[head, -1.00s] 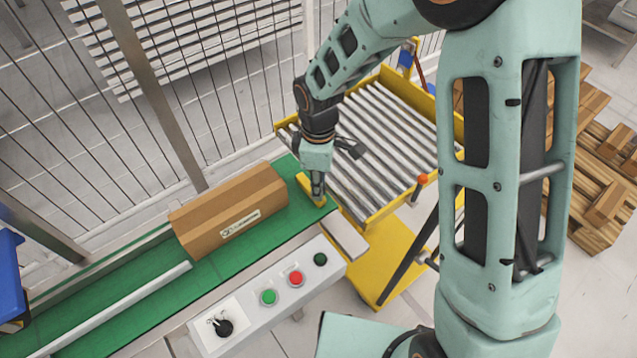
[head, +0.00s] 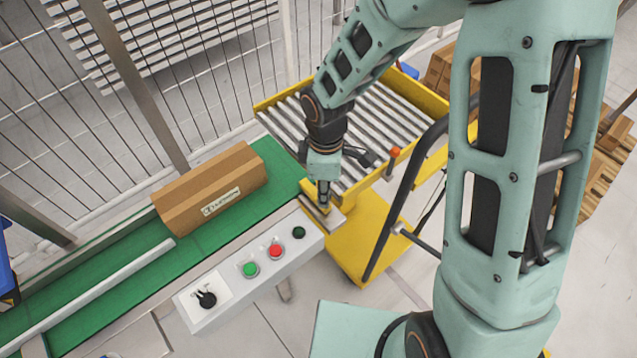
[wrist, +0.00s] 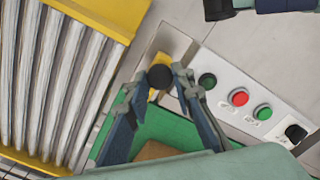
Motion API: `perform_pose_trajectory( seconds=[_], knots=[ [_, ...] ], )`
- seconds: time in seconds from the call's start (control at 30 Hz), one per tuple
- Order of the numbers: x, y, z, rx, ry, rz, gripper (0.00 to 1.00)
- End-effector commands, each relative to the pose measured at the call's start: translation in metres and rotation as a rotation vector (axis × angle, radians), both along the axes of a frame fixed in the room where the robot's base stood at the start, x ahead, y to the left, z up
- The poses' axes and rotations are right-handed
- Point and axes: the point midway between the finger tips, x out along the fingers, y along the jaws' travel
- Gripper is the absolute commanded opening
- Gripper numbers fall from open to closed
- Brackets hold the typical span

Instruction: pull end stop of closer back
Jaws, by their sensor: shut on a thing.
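The yellow end stop (head: 310,189) is a bar at the right end of the green conveyor in the head view. It sits beyond the belt's near right corner, over a grey metal plate (head: 338,217). My gripper (head: 324,203) points down at it. In the wrist view the two fingers of my gripper (wrist: 160,77) are closed around a round black knob (wrist: 160,78), with part of the yellow stop (wrist: 172,47) showing beside it. The fingers hide part of the stop.
A long cardboard box (head: 211,189) lies on the green belt (head: 285,170). A control panel (head: 222,300) with buttons and a black switch runs along the near side. A yellow cart with metal rollers (head: 390,110) stands just past the belt's end. Wire fencing is behind.

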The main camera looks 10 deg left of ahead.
Motion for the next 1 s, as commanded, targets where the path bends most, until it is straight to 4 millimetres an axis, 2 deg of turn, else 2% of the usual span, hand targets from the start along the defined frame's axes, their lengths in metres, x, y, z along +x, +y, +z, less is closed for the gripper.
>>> perform_pose_trajectory(
  seconds=[0.47, 0.5, 0.63, 0.67, 1.0],
  knots=[
    [-0.0059, -0.0082, -0.0004, -0.006, 0.006, -0.002, 0.0],
    [-0.0061, -0.0084, -0.0005, -0.007, 0.005, -0.002, 0.23],
    [-0.0059, -0.0079, -0.0005, -0.005, 0.006, -0.002, 0.38],
    [-0.0057, -0.0075, -0.0005, -0.005, 0.005, -0.002, 0.4],
    [-0.0038, -0.0054, 0.0036, -0.001, -0.001, -0.002, 0.4]
  ],
)
